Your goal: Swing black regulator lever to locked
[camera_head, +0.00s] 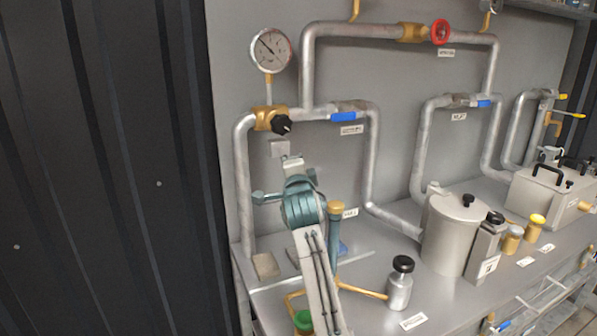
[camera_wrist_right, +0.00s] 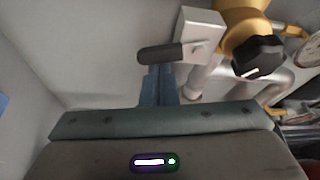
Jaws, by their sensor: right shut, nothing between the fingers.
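The black lever (camera_wrist_right: 160,53) is a short dark bar on a pale grey block (camera_wrist_right: 203,36) in the right wrist view. It lies sideways, its free end to the left. The block shows in the head view (camera_head: 278,148) below the brass regulator (camera_head: 264,118) with its black knob (camera_head: 282,125). The knob also shows in the wrist view (camera_wrist_right: 258,57). My right gripper (camera_wrist_right: 160,82) is shut and empty. Its blue fingertips are at the lever's lower edge in the picture; I cannot tell whether they touch it. In the head view my arm hides the fingertips.
A pressure gauge (camera_head: 270,50) stands above the regulator. Grey pipes with a blue-handled valve (camera_head: 343,117) run along the wall. A metal tank (camera_head: 455,232) and a black-capped bottle (camera_head: 400,283) stand on the bench to the right. A dark ribbed wall (camera_head: 110,170) is at left.

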